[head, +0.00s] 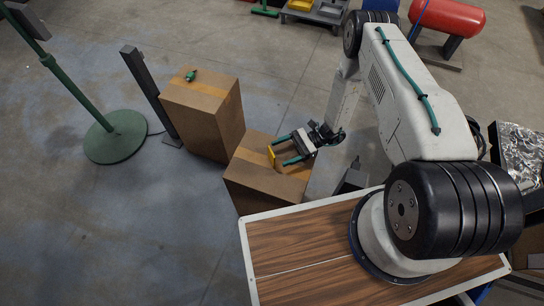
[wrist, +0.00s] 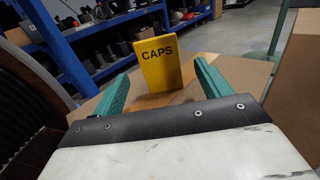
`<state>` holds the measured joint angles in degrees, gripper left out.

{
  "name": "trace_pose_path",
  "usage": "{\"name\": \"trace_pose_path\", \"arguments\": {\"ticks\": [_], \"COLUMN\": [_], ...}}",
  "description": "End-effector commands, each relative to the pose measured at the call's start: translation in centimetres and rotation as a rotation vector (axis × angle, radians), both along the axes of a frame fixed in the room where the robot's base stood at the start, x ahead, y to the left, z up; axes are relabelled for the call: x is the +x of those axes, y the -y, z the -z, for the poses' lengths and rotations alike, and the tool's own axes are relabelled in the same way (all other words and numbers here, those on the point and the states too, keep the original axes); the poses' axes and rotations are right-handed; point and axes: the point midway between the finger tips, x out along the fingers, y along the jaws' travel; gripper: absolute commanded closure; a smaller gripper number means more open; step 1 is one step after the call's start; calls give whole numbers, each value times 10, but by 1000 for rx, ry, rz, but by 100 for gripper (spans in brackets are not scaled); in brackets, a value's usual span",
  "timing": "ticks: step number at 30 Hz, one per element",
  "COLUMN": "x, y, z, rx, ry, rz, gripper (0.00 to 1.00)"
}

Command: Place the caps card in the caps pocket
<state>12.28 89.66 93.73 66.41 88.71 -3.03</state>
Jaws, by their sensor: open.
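The yellow caps card (wrist: 158,66), marked "CAPS", stands upright on a cardboard box in the wrist view. In the head view the card (head: 271,157) shows as a thin yellow strip on top of the lower box. My gripper (head: 278,152) is open, with its green fingers pointing at the card from the right. In the wrist view the fingers (wrist: 160,80) lie to either side of the card. I cannot tell whether either finger touches it. I see no caps pocket in either view.
The lower cardboard box (head: 262,190) stands beside a taller box (head: 205,115) with a small green item (head: 190,76) on it. A dark post (head: 148,92) and a green stand (head: 116,137) are at left. Blue shelving (wrist: 75,45) stands behind. The floor at left is mostly clear.

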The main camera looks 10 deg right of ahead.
Motion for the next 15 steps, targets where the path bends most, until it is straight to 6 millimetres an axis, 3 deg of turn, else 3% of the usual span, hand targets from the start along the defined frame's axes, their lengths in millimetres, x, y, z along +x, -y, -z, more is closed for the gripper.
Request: {"name": "trace_pose_path", "arguments": {"ticks": [5,15], "x": [-2,-13], "y": [-13,-63], "z": [-1,-1], "rx": [-1,-1], "ry": [1,1], "rz": [-3,-5], "gripper": [24,24]}}
